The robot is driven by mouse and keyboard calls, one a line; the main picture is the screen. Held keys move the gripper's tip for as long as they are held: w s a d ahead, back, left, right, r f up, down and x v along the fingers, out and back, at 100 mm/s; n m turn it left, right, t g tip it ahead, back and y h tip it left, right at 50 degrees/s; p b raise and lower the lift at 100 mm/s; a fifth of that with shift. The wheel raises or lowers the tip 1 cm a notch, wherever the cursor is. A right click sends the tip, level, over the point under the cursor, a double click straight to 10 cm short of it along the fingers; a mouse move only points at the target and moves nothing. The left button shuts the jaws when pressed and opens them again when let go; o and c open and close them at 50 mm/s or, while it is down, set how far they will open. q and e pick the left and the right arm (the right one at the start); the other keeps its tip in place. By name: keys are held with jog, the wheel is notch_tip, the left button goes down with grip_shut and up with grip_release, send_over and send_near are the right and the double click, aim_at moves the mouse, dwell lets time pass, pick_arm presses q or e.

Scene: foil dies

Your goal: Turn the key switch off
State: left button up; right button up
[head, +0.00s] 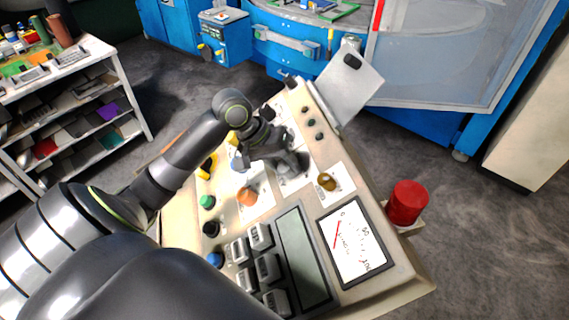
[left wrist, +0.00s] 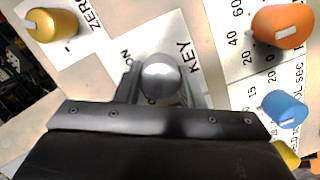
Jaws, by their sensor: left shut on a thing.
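The key switch (left wrist: 161,76) shows in the left wrist view as a round grey metal knob on a white plate marked KEY, with ON printed to its left. My left gripper (left wrist: 163,92) has one finger on each side of it and is shut on it. In the head view my left gripper (head: 287,162) is low over the middle of the cream control panel (head: 170,225) and mostly hides the switch. Which way the key points is hard to tell. My right gripper is not in view.
Close around the switch are a gold knob (head: 327,181), an orange knob (head: 247,196) and a blue knob (left wrist: 285,108). A meter (head: 352,240), grey push buttons (head: 268,268) and a raised plate (head: 345,85) are also on the panel. A red mushroom button (head: 406,203) stands at its right edge.

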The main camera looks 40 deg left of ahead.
pick_arm(q)
jog(key=shift+w+r, duration=0.1)
jog(key=o, duration=1)
jog(key=shift+a, duration=0.1)
jog(key=v, duration=1.7)
jog(key=shift+s+b, duration=0.2)
jog(key=shift+b, duration=0.1)
jog(key=shift+a, duration=0.1)
